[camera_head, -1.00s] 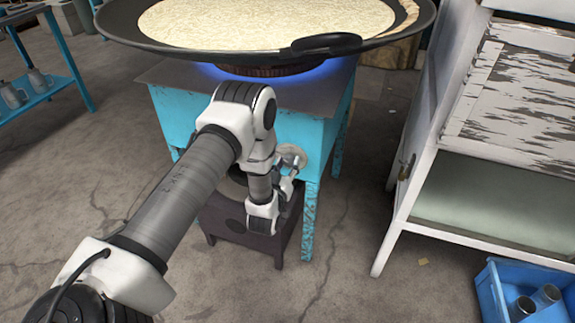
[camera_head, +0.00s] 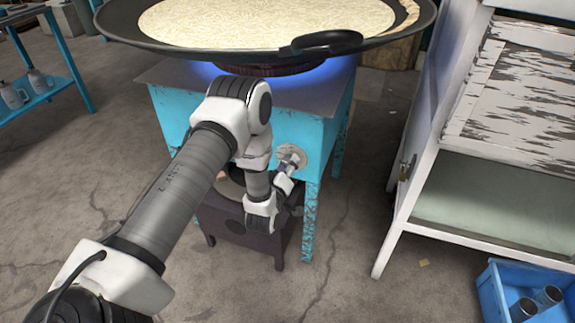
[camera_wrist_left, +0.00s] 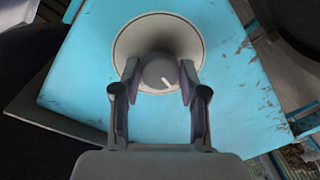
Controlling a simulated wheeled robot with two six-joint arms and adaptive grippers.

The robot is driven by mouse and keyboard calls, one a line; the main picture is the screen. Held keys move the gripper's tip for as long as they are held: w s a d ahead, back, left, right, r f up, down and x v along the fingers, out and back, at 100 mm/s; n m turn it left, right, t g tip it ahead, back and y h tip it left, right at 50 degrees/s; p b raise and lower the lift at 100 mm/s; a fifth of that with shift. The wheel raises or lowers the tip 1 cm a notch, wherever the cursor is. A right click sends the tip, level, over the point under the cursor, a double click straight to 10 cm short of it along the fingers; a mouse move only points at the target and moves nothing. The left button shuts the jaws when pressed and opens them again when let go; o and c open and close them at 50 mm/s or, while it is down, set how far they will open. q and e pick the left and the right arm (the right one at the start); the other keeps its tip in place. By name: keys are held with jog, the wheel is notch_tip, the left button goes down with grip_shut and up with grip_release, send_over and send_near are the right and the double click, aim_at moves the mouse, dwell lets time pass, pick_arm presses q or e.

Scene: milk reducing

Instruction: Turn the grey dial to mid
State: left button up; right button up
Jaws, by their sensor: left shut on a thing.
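The grey dial (camera_wrist_left: 160,73) is a round knob with a white pointer line, set in a pale round plate (camera_wrist_left: 128,42) on the front of the blue stove (camera_head: 290,130). The pointer slants toward the lower right in the left wrist view. The plate also shows in the head view (camera_head: 299,154). My left gripper (camera_wrist_left: 160,80) has a finger on each side of the dial and is shut on it; it also shows in the head view (camera_head: 289,163). My right gripper is in neither view.
A large pan (camera_head: 120,25) of pale milk sits above the blue flame on the stove. A dark low stand (camera_head: 235,235) is below. A white cabinet (camera_head: 425,150) and a blue crate (camera_head: 490,297) with metal cups are at the right. Floor lies clear between.

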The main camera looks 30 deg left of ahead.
pick_arm(q)
jog(key=o, duration=1.1)
jog(key=shift+o, duration=0.2)
jog(key=v, duration=1.2)
